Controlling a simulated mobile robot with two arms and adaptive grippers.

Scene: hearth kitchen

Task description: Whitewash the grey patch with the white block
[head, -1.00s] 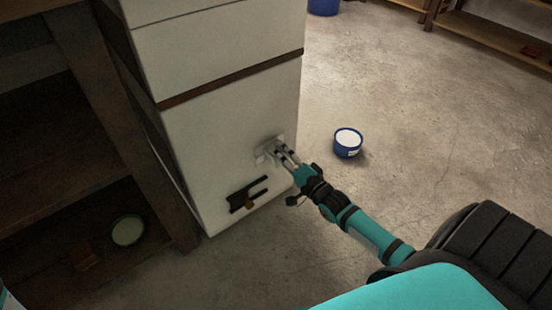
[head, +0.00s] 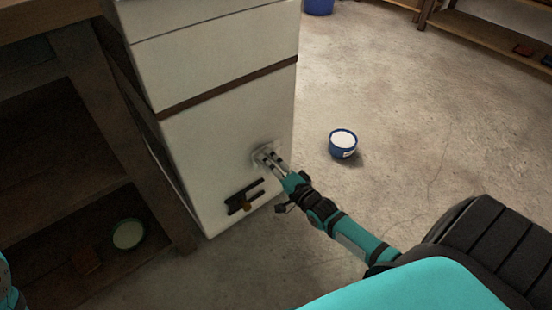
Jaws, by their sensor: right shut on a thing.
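My right gripper (head: 266,157) is at the white face of the tall stove-like body (head: 200,140). It is shut on the white block, which is pressed close to the face and hard to tell from it, largely hidden by the fingers. A faint grey patch (head: 272,144) shows on the face around and just above the fingertips. Its edges are blurred, and the gripper covers part of it. My left gripper is out of view; only a bit of my left arm shows at the lower left edge.
A dark latch (head: 243,197) sticks out of the face below the gripper. A blue tub with white contents (head: 343,143) stands on the floor to the right. A wooden shelf (head: 120,160) with a round dish (head: 129,234) is at left. The floor on the right is mostly clear.

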